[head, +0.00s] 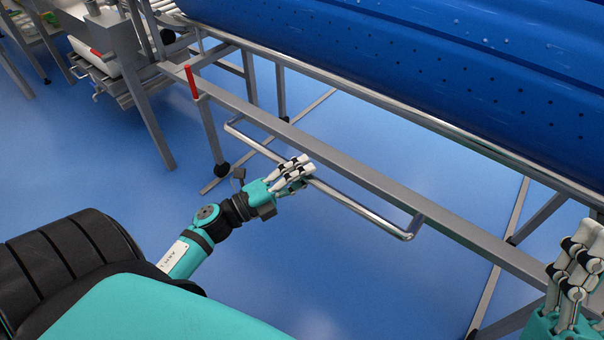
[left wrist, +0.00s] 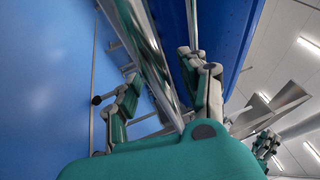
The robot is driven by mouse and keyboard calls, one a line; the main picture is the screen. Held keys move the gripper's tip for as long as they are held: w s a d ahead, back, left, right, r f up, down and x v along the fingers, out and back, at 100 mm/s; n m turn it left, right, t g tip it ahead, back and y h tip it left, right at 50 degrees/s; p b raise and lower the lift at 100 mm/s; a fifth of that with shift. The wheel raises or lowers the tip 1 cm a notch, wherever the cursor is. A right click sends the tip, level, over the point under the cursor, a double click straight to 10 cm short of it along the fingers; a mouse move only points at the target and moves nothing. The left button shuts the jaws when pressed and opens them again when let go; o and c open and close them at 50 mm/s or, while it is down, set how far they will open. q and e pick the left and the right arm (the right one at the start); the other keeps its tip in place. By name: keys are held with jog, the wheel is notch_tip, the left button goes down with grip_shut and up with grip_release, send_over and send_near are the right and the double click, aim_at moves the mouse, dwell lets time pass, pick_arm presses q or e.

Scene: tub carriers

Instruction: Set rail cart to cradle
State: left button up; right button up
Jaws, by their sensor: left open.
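The rail cart is a grey metal frame (head: 350,175) carrying a large blue perforated tub (head: 450,70). A silver U-shaped push handle (head: 350,203) sticks out from its near side. My left gripper (head: 296,172) is at the middle of this handle, open, with its fingers over the bar. In the left wrist view the fingers of my left gripper (left wrist: 165,90) stand on both sides of a shiny bar (left wrist: 150,55). Whether they touch it is unclear. My right gripper (head: 572,275) is at the right edge, fingers extended and apart, open and empty. I cannot identify the cradle.
A red-gripped lever (head: 191,82) stands at the frame's left end. A grey roller stand (head: 130,65) is at the upper left, close to the cart's end. Wheeled legs and thin floor rails lie below the cart. The blue floor (head: 270,255) in front is clear.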

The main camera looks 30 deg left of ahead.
pick_arm(q)
jog(key=shift+c, duration=0.3)
grip_shut()
